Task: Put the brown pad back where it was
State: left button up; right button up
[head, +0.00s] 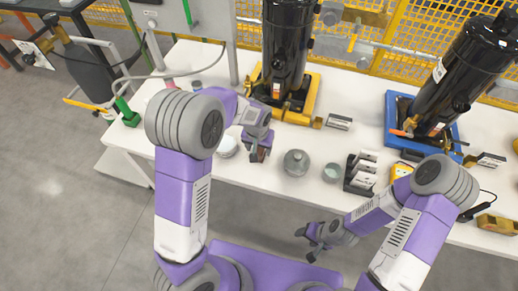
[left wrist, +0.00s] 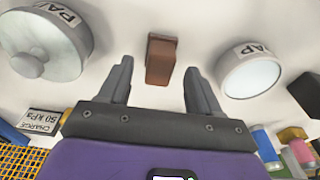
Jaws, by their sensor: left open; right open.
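The brown pad (left wrist: 161,60) lies on the white table top in the left wrist view. It is a small block, centred ahead of the gap between my left fingertips, with no finger touching it. My left gripper (left wrist: 158,77) is open and empty, pointing down at the table. In the head view my left gripper (head: 258,152) is above the table's front part and largely hides the pad. My right gripper (head: 309,243) is open and empty, low in front of the table over the floor.
A grey lidded jar (left wrist: 45,42) and a white round container (left wrist: 250,72) flank the pad closely. A small round jar (head: 332,172) and a dark card rack (head: 360,175) stand to the right. Black cylinders stand behind on yellow (head: 312,100) and blue (head: 393,115) bases.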

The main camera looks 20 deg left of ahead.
pick_arm(q)
notch_tip(320, 180, up, 9)
jog(key=s+p, duration=0.1)
jog(key=p, duration=0.1)
pick_arm(e)
notch_tip(320, 180, up, 3)
jog(key=shift+f, duration=0.1)
pick_arm(q)
jog(key=shift+s, duration=0.1)
